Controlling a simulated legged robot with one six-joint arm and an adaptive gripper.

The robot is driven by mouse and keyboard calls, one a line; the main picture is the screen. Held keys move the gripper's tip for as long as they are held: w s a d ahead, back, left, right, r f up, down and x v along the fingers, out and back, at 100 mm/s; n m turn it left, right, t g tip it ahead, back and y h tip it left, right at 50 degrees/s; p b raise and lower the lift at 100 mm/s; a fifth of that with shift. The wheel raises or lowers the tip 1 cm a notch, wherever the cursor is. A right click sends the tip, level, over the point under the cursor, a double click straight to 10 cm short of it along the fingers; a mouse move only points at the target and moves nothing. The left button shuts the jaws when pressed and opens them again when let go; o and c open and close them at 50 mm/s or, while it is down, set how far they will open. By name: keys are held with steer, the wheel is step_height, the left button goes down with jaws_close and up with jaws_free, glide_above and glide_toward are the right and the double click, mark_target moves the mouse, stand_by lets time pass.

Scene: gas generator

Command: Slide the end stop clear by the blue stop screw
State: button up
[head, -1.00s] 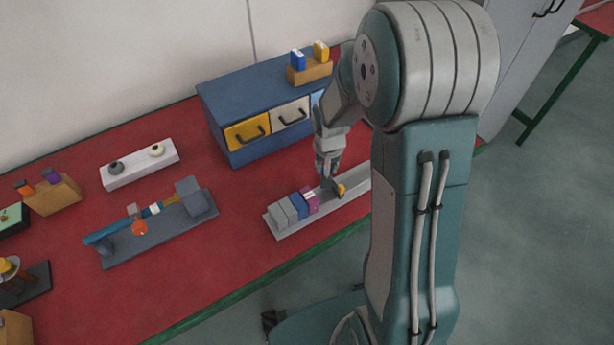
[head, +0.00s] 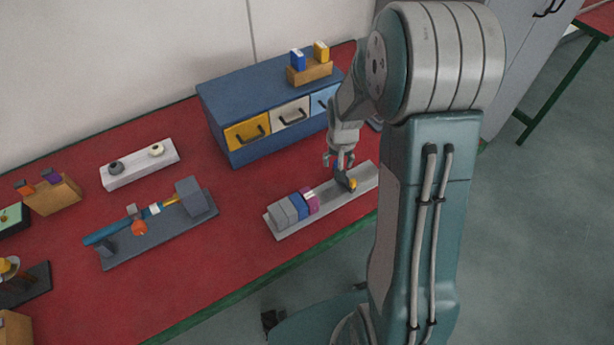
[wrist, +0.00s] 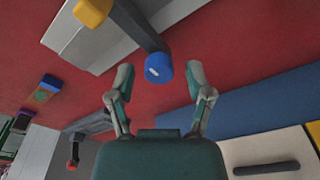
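The end stop (head: 345,181) is a dark bar with a yellow part, sitting across the grey rail (head: 365,180). In the wrist view its dark arm (wrist: 137,27) runs from the yellow part (wrist: 92,10) to the round blue stop screw (wrist: 158,68). My gripper (head: 338,161) is above the end stop. In the wrist view my gripper (wrist: 159,76) has its fingers spread on both sides of the screw, with gaps to it; whether the screw is between the tips or just beyond them is unclear. Nothing is held.
Grey, blue (head: 298,206) and magenta (head: 310,201) blocks stand at the rail's left end, with bare rail between them and the end stop. A blue drawer cabinet (head: 222,95) stands behind. A fixture with an orange knob (head: 139,227) lies left. Red tabletop is clear between.

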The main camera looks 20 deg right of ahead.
stand_by(0.3)
step_height(320, 180, up, 7)
steer(key=shift+f, duration=0.15)
steer(key=shift+r, duration=0.2)
stand_by(0.6)
